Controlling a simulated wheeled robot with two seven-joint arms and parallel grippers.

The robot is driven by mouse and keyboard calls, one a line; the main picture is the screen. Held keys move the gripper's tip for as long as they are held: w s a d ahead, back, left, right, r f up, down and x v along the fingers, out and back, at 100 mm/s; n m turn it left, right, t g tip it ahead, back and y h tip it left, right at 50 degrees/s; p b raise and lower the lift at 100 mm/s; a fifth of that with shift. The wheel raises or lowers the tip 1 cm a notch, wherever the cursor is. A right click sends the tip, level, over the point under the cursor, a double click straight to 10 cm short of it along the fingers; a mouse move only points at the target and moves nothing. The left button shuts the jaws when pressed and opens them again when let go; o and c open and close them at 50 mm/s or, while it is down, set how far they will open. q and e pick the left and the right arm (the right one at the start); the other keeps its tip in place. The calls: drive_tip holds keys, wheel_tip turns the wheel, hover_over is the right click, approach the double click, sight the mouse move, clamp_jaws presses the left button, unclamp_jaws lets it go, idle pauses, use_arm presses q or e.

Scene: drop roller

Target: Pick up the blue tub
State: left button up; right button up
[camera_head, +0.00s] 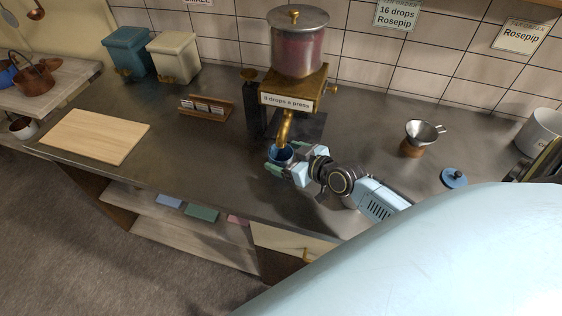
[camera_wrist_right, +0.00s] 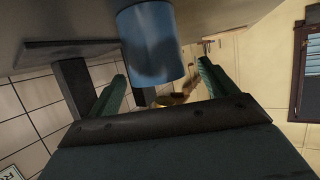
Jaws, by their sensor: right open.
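The blue tub (camera_head: 283,153) stands on the dark counter under the brass spout of the dispenser (camera_head: 299,45). My right gripper (camera_head: 285,161) is at the tub, with its fingers open to either side of it. In the right wrist view the tub (camera_wrist_right: 152,45) sits between the two green fingers of the gripper (camera_wrist_right: 160,85), with gaps visible beside it. Part of the tub is hidden by the gripper in the head view. My left gripper is not in view.
A small blue lid (camera_head: 454,178) and a metal funnel on a wooden stand (camera_head: 421,136) are to the right. A card rack (camera_head: 206,107), a wooden board (camera_head: 95,136) and two canisters (camera_head: 172,58) are to the left. Counter between board and tub is clear.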

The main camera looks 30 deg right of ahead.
sight(273, 150)
drive_tip(key=x, duration=0.4)
drive_tip(key=shift+w+d+f, duration=0.1)
drive_tip(key=shift+w+f, duration=0.05)
drive_tip(key=shift+w, duration=0.05)
drive_tip(key=c, duration=1.2)
drive_tip(key=shift+r, duration=0.2)
